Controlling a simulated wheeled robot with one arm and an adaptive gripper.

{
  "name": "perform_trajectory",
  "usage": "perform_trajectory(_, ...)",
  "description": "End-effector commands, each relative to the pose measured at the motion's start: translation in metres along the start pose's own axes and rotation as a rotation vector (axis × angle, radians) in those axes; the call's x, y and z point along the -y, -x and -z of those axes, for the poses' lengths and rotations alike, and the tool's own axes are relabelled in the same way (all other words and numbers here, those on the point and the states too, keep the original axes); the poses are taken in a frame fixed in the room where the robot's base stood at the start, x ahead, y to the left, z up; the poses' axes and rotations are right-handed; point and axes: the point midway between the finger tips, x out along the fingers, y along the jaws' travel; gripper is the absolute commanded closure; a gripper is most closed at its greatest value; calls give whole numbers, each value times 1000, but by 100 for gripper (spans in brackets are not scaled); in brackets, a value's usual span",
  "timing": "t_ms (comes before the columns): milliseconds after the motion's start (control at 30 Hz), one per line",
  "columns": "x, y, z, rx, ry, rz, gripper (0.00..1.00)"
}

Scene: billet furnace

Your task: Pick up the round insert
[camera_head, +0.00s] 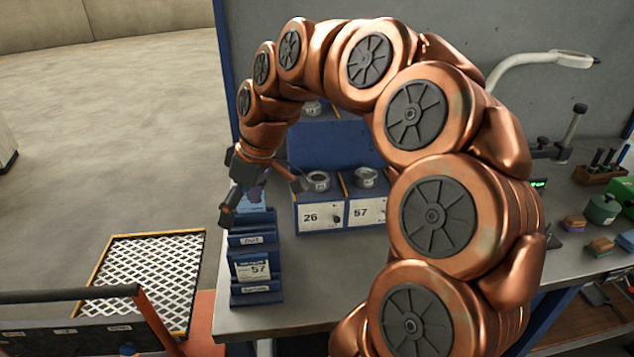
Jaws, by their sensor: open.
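Two round metal inserts sit on top of the white bins at the back of the bench: one insert (318,181) is above the label 26, the other insert (366,178) above the label 57. A third round metal piece (313,107) shows higher up, partly hidden by my arm. I cannot tell which is the round insert of the task.
A blue panel (330,146) stands behind the bins. A lamp (540,58), a green container (602,208) and small blocks are at right. My arm hides the bench middle. A floor grating (155,272) lies left.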

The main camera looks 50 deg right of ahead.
Motion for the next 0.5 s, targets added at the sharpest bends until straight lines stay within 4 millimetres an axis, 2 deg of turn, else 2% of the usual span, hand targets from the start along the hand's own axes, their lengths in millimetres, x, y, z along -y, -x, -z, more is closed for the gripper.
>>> perform_trajectory(33, -30, 6, 4, -38, -3, -4, 7)
perform_trajectory(167, -107, 23, 0, -125, 4, -42, 7)
perform_trajectory(200, -130, 28, -6, -147, 2, -57, 7)
perform_trajectory(300, -182, 36, -27, -187, -9, -94, 7)
perform_trajectory(400, -222, 42, -51, -210, -23, -131, 7)
perform_trajectory(500, -247, 45, -70, -220, -32, -155, 7)
